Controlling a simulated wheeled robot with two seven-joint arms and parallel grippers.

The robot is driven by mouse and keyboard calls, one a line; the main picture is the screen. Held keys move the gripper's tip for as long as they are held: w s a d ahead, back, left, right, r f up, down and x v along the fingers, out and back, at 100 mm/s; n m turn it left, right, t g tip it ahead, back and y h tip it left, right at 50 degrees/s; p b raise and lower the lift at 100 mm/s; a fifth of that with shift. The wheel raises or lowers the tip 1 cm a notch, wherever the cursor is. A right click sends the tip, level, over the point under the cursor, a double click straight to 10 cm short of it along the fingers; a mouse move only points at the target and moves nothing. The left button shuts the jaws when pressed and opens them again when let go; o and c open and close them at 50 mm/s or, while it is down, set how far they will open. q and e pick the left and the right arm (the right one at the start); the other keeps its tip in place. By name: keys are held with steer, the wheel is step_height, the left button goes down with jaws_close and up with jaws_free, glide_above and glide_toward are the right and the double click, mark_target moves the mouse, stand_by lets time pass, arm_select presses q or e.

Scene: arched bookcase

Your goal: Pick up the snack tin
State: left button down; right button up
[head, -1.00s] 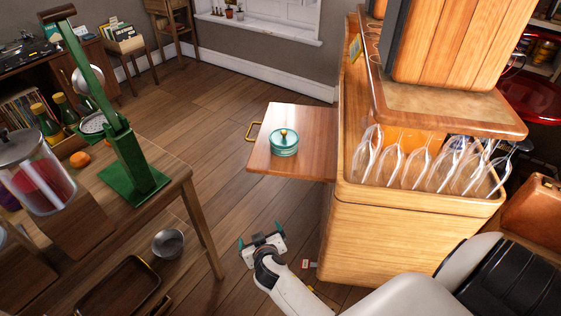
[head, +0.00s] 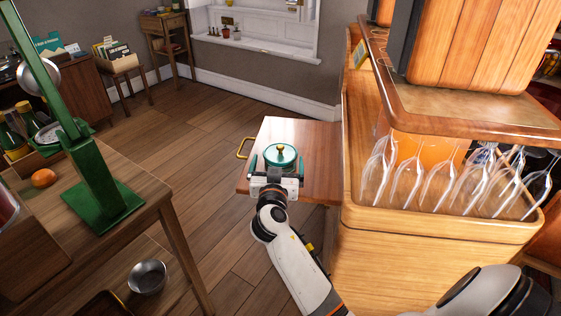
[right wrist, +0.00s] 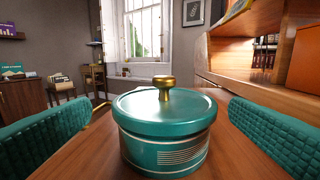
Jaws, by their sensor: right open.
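The snack tin (head: 281,153) is a round teal tin with a lid and a brass knob. It stands upright on the pull-out wooden board (head: 318,150) at the cabinet's left side. It also shows large in the middle of the right wrist view (right wrist: 164,135). My right gripper (head: 277,163) is open, with one teal-padded finger on each side of the tin. In the right wrist view gaps show between the tin and both pads, and the jaws hold nothing. The gripper hides the tin's near lower side in the head view. My left gripper is not in view.
The wooden cabinet (head: 430,255) with several wine glasses (head: 405,180) stands right of the board. A table with a green press (head: 98,190) and an orange (head: 43,178) is at the left. A metal bowl (head: 147,277) is on the floor. Open floor lies left of the board.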

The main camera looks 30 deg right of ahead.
mark_target(280, 154)
steer(key=x, duration=0.5)
steer(key=shift+s+d, duration=0.15)
steer(key=shift+c, duration=0.6)
steer(key=c, duration=0.7)
